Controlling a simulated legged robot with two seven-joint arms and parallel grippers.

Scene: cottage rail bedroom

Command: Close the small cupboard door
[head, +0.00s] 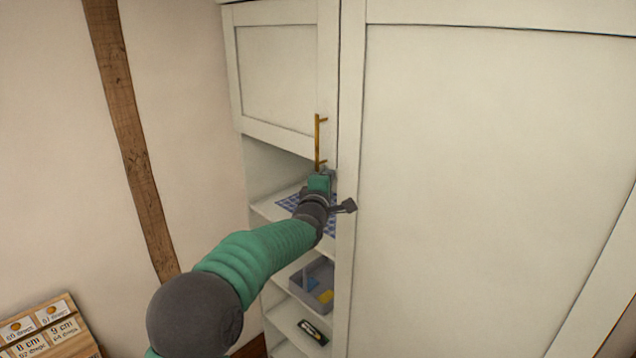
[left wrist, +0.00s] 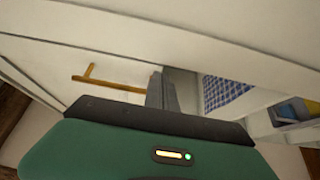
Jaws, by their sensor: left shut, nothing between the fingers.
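The small cupboard door (head: 277,78) is a pale panelled door at the upper left of the white unit, with an upright brass handle (head: 318,140) near its right edge. It looks flush or nearly flush with the front; a small gap cannot be ruled out. My left gripper (head: 326,172) is at the door's lower right corner, just below the handle. In the left wrist view its grey fingers (left wrist: 164,91) are shut and empty, close to the pale door surface, with the handle (left wrist: 110,83) beside them. Contact with the door cannot be told. My right gripper is not in view.
Open shelves below the door hold a blue checked cloth (head: 288,202), a grey bin (head: 322,291) with coloured items, and a dark small object (head: 313,332). A large white panel (head: 480,180) fills the right. A wooden board with labels (head: 45,330) is at lower left.

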